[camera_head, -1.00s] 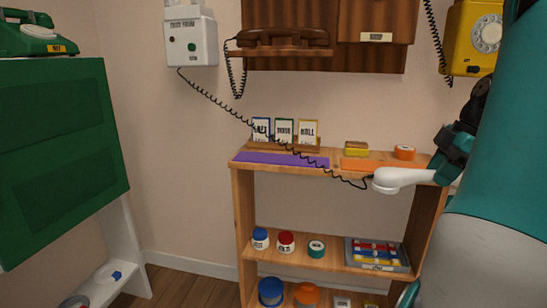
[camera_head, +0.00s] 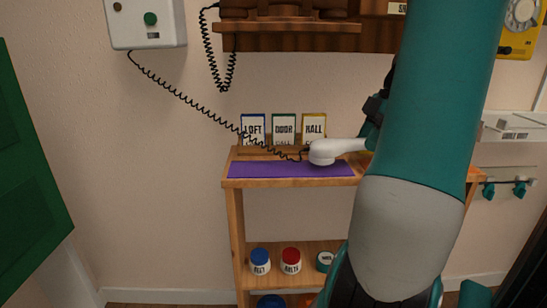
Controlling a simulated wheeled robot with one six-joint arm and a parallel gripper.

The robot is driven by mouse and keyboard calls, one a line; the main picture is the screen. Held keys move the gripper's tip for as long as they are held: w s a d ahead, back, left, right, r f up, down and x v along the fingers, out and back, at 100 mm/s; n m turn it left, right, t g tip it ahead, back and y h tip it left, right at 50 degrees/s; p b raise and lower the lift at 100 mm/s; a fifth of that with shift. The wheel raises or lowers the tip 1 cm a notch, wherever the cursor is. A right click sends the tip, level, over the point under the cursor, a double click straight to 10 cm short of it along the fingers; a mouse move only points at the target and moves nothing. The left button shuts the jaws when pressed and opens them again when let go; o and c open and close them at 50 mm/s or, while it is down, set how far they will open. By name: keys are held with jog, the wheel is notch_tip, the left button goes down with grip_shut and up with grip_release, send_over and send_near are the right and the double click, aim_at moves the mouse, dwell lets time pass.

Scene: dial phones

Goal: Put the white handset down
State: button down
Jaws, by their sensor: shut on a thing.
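The white handset (camera_head: 325,152) is held roughly level over the right part of the purple mat (camera_head: 270,170) on the shelf top. I cannot tell whether it touches the mat. A black coiled cord runs from its left end up to the white wall phone box (camera_head: 147,22). My gripper (camera_head: 368,142) is shut on the handset at its right end. My teal and grey arm hides most of the gripper, the handset's right end and the right part of the shelf.
Three cards, LOFT (camera_head: 253,130), DOOR (camera_head: 284,129) and HALL (camera_head: 314,128), stand behind the mat. The mat's left part is clear except for the cord above it. Jars (camera_head: 260,262) stand on the lower shelf (camera_head: 285,248). A green panel (camera_head: 30,190) is at left.

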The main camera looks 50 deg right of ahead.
jog(key=w+a, duration=0.3)
jog(key=w+a+b, duration=0.1)
jog(key=w+a, duration=0.2)
jog(key=w, duration=0.1)
jog(key=w+a+b, duration=0.1)
jog(key=w+a, duration=0.2)
jog(key=shift+w, duration=0.3)
jog(key=w+a, duration=0.2)
jog(key=w, duration=0.1)
jog(key=shift+a+b, duration=0.35)
jog(key=shift+b, duration=0.05)
jog(key=shift+f+b, duration=0.55)
jog(key=shift+f, duration=0.15)
jog(key=shift+f, duration=0.2)
jog(key=c, duration=0.8)
grip_release()
jog(key=shift+r, duration=0.15)
